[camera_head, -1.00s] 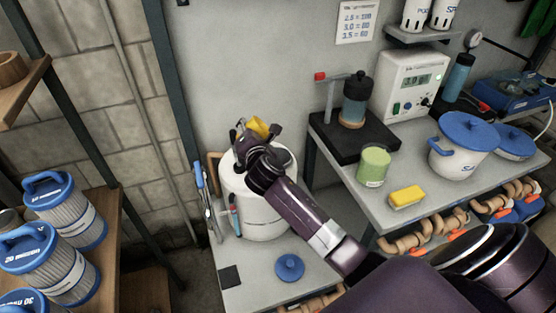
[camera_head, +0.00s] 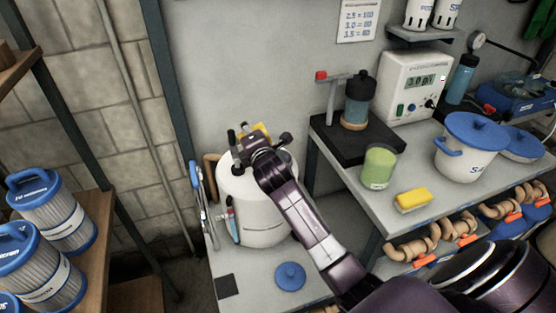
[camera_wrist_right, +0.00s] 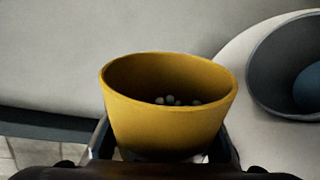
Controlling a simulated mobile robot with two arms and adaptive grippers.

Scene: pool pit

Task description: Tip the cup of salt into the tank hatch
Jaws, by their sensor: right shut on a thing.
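The yellow cup (camera_wrist_right: 165,115) is in my right gripper, with several pale lumps of salt showing inside. In the wrist view it looks close to upright, with its rim facing up. My right gripper (camera_head: 250,142) is shut on the cup over the back of the white tank (camera_head: 262,225), where the cup (camera_head: 262,130) is partly hidden by the gripper. The dark round hatch (camera_wrist_right: 262,75) is to the right of the cup in the wrist view, apart from it, with something blue inside. In the head view the hatch is hidden. My left gripper is not in view.
A blue lid (camera_head: 290,277) and a dark square pad (camera_head: 228,286) lie on the low bench before the tank. Tools (camera_head: 200,200) hang at the tank's left. The right table holds a green jar (camera_head: 378,168), a yellow sponge (camera_head: 413,200) and a white pot (camera_head: 463,155).

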